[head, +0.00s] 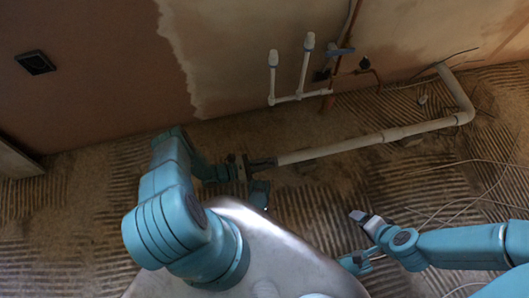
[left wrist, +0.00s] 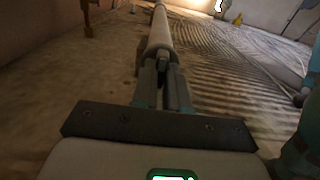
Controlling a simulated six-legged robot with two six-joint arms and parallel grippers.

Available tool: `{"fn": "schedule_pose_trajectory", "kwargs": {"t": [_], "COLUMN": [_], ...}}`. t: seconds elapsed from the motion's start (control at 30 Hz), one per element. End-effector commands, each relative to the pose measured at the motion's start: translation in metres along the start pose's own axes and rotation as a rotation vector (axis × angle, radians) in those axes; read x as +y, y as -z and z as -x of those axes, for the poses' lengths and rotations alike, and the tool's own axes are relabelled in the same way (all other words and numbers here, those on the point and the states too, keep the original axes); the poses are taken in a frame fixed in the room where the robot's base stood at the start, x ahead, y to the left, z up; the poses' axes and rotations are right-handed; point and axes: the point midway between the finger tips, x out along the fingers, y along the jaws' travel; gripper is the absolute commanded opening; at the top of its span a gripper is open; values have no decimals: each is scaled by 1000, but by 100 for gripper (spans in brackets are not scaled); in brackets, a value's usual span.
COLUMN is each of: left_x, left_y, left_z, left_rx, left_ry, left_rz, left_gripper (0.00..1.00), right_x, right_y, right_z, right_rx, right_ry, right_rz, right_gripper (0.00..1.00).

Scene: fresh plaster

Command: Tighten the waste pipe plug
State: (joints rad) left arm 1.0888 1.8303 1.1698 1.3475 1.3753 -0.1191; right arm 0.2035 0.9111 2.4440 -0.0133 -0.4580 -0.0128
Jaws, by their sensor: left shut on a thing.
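The pale waste pipe (head: 345,146) runs along the floor near the wall, and its near end is at the left. A dark grey plug (head: 264,163) sits at that end, in line with the pipe. My left gripper (head: 247,165) is shut on the plug. In the left wrist view my left gripper's fingers (left wrist: 162,82) are close together at the near end of the pipe (left wrist: 159,35); they mostly hide the plug there. My right gripper (head: 358,236) is over the floor at the lower right, away from the pipe; its jaw gap is unclear.
White capped pipes (head: 301,75) and copper pipes (head: 332,95) stand against the half-plastered wall (head: 250,50). The waste pipe bends up toward the wall at the right (head: 462,95). Loose pale cables (head: 480,185) lie on the ridged floor at the right. A dark wall box (head: 35,62) is at the upper left.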

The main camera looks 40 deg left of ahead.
Motion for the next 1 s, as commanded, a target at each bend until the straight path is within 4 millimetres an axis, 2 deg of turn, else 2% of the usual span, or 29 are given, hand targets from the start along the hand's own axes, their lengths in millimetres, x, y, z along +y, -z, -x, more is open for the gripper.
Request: {"fn": "schedule_pose_trajectory", "kwargs": {"t": [0.53, 0.57, 0.63, 1.0], "left_x": [1, 1, 1, 0], "left_y": [-1, -1, -1, 0], "left_z": [0, 0, 0, 0], "left_rx": [-2, -2, -2, -1], "left_ry": [0, 0, 0, 0], "left_rz": [-29, -29, -28, -26], "left_gripper": [0, 17, 39, 39], "right_x": [0, 0, 0, 0], "right_y": [0, 0, 0, 0], "right_z": [0, 0, 0, 0], "right_rx": [0, 0, 0, 0], "right_ry": [0, 0, 0, 0], "right_rz": [0, 0, 0, 0], "right_gripper": [79, 79, 79, 79]}}
